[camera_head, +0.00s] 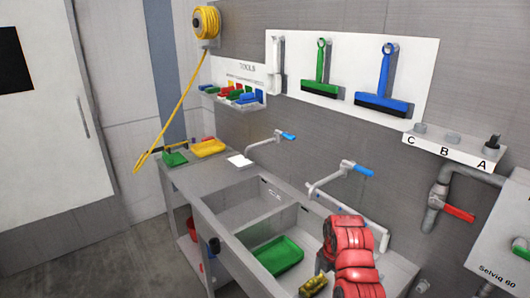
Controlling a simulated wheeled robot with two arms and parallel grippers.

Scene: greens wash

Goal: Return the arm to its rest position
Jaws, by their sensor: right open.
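My right arm, with red rounded covers, rises from the bottom edge right of the middle, in front of the sink. Beside it at lower left, a small yellow and dark part that looks like my right gripper (312,287) shows over the right basin. It is open, and I see nothing held in it. The fingers are small and partly hard to make out. My left gripper is not in view.
A steel double sink (246,205) holds a green tray (279,255) in its right basin. Taps with blue levers (357,168) stand behind. A yellow tray (208,147) lies on the far-left counter. A grey valve box (508,235) is at right. Floor at left is clear.

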